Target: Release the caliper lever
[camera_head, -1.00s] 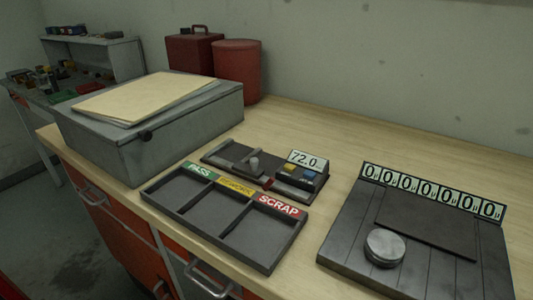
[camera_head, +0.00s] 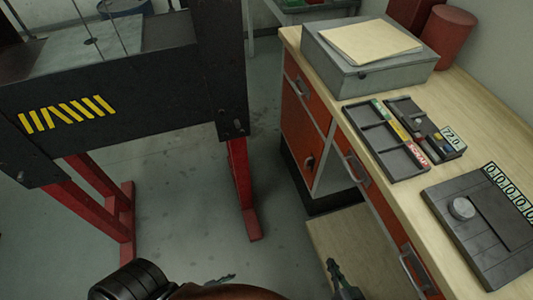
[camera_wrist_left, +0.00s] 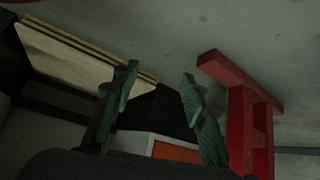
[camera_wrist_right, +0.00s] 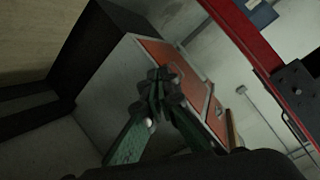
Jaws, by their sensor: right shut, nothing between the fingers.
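The caliper gauge (camera_head: 408,112), a dark plate with a small grey post and a "72.0" display, lies on the wooden bench at the right of the head view. Its lever is too small to make out surely. My left gripper (camera_wrist_left: 160,73) is open and empty, and a bit of it shows low in the head view (camera_head: 220,280). My right gripper (camera_wrist_right: 160,75) is shut and empty, and it shows at the bottom edge of the head view (camera_head: 337,272). Both grippers are well away from the caliper gauge.
A sorting tray (camera_head: 366,144) labelled pass, rework and scrap lies beside the gauge. A grey box (camera_head: 350,75) stands behind, and a plate with a round disc (camera_head: 461,208) in front. A dark press frame (camera_head: 150,95) on red legs stands left. Open floor (camera_head: 190,215) lies between.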

